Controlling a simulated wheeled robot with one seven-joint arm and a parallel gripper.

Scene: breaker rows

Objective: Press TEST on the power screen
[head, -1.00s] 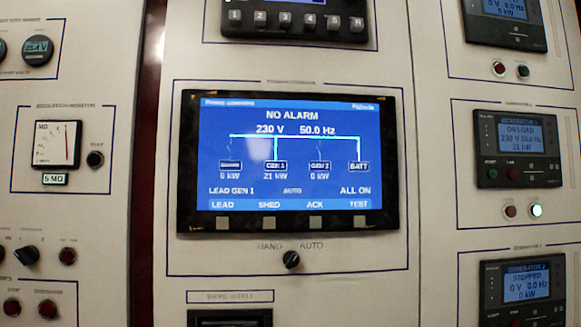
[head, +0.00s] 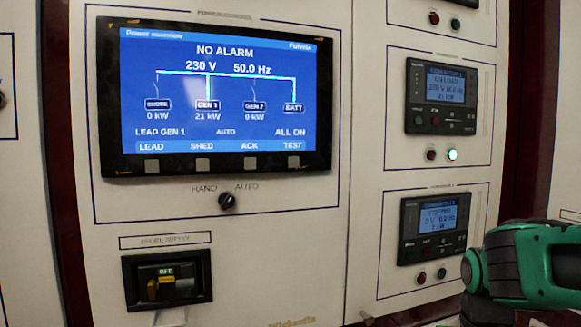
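The power screen (head: 215,100) is lit blue in a black bezel at the upper left of the head view. It reads NO ALARM, 230 V, 50.0 Hz, with GEN 1 at 21 kW. The TEST label (head: 292,145) is at the right end of its bottom row. The grey TEST button (head: 293,163) lies on the bezel just below that label. Other grey buttons sit under LEAD, SHED and ACK. Part of my green and black arm shows at the lower right, well apart from the screen. My gripper itself is not in view.
A HAND/AUTO knob (head: 227,201) is below the screen. A shore supply switch (head: 167,280) with a yellow handle reads OFF at the lower left. The generator 1 panel (head: 441,97) and generator 2 panel (head: 434,224) are on the right, with small buttons and lamps.

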